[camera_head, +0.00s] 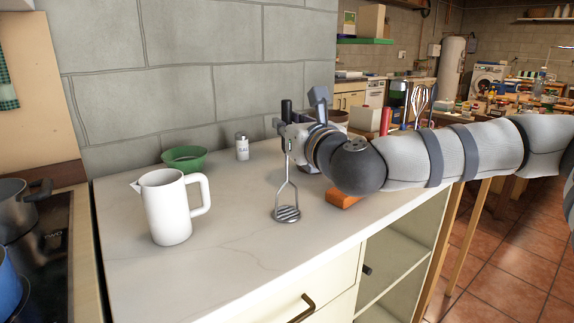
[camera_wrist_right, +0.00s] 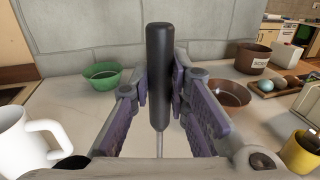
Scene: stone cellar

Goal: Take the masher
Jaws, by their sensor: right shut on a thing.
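The masher (camera_head: 287,194) hangs upright, its metal wire shaft and slotted head below my right gripper (camera_head: 290,136). In the right wrist view its black handle (camera_wrist_right: 159,75) stands between the two purple-padded fingers of the right gripper (camera_wrist_right: 162,92), which is shut on it. In the head view the masher's head is at or just above the worktop (camera_head: 240,265); I cannot tell whether it touches. My left gripper is not in view.
A white jug (camera_head: 167,208) stands at left on the worktop, with a green bowl (camera_head: 184,158) and a small white shaker (camera_head: 242,147) behind it. An orange block (camera_head: 345,199) lies under my right arm. A brown bowl (camera_wrist_right: 230,93) and yellow mug (camera_wrist_right: 302,153) show in the wrist view.

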